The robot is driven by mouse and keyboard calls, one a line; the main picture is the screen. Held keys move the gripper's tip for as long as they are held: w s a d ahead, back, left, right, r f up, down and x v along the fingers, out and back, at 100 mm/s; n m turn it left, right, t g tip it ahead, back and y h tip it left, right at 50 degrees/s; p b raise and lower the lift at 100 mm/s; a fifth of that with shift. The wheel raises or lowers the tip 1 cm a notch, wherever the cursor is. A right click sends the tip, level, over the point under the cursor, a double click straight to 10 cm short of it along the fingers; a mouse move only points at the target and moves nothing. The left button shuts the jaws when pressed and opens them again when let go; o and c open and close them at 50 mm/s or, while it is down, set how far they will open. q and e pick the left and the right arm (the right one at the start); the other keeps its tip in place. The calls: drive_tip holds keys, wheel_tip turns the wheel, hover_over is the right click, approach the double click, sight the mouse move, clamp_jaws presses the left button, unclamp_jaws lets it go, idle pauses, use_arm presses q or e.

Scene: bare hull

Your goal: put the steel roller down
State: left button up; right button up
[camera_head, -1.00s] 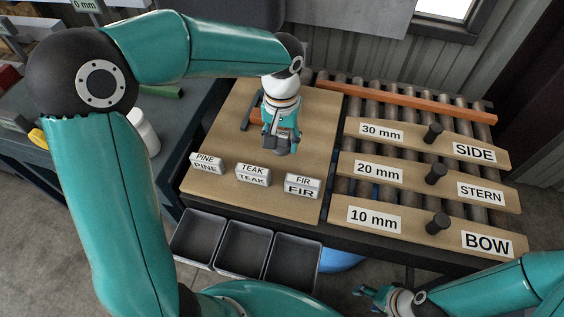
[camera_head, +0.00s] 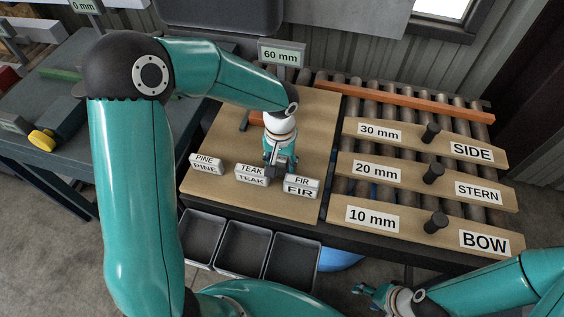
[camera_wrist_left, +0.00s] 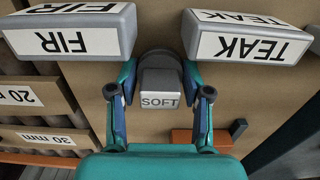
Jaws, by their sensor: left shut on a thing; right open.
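My left gripper (camera_head: 281,164) is shut on a grey metal piece marked SOFT, which I take for the steel roller (camera_wrist_left: 160,88). The fingers grip it from both sides in the left wrist view. It is over the wooden board (camera_head: 225,135), between the TEAK block (camera_head: 252,175) and the FIR block (camera_head: 301,187). I cannot tell whether it touches the board. In the head view the gripper mostly hides it. My right gripper (camera_head: 369,294) is open and empty at the lower right.
A PINE block (camera_head: 206,164) stands left of TEAK. A small orange-brown stand (camera_wrist_left: 190,136) is on the board behind the gripper. Labelled planks with black knobs (camera_head: 433,173) lie on rollers at right. Empty grey trays (camera_head: 240,249) hang in front. A 60 mm sign (camera_head: 281,55) stands behind.

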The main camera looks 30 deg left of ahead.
use_arm(q)
drive_tip(key=o, duration=0.7)
drive_tip(key=shift+f, duration=0.15)
drive_tip(key=o, duration=0.5)
